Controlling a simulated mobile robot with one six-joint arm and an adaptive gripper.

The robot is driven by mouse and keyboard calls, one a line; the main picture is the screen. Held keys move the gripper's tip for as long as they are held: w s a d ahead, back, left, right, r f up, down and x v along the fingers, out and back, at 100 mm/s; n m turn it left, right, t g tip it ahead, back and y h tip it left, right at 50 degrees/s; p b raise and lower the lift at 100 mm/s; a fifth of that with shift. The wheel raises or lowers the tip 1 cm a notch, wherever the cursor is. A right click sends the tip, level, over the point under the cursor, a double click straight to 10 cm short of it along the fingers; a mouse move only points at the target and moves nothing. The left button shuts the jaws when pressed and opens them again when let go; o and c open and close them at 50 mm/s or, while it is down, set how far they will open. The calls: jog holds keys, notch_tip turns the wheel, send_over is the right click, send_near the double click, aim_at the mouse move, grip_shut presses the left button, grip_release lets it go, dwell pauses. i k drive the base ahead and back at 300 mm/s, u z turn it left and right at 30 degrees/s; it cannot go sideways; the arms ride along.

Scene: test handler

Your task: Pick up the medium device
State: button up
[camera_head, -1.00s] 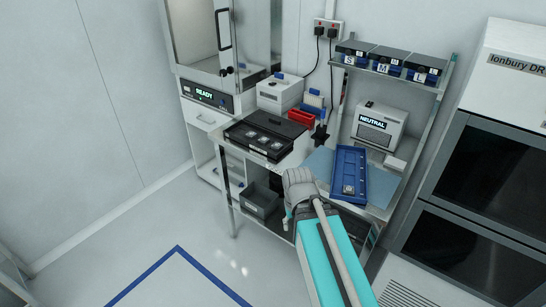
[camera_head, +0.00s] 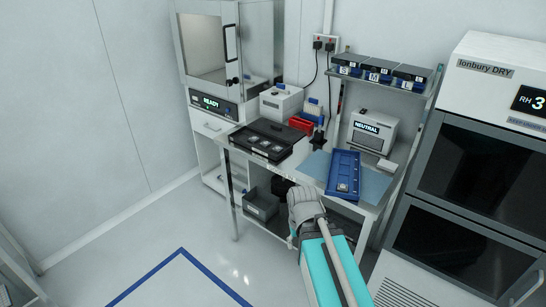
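The black open case (camera_head: 268,139) on the bench holds several small square devices in a row. Another small device (camera_head: 343,187) sits in the lower part of the blue tray (camera_head: 345,164). I cannot tell by size which device is the medium one. My arm comes in from the bottom, and its grey end part (camera_head: 303,203) is in front of the bench's front edge, apart from the case and tray. My gripper's fingers cannot be made out, so I cannot see whether they are open or shut.
Boxes marked S, M and L (camera_head: 379,77) stand on the upper shelf (camera_head: 385,84). A white NEUTRAL unit (camera_head: 371,132), a red bin (camera_head: 300,124) and a white box (camera_head: 281,102) stand behind. A grey bin (camera_head: 261,205) is below. Floor at left is clear.

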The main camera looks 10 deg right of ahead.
aim_at(264, 144)
jog(key=z, duration=0.15)
jog(key=i, duration=0.9)
jog(key=u, duration=0.05)
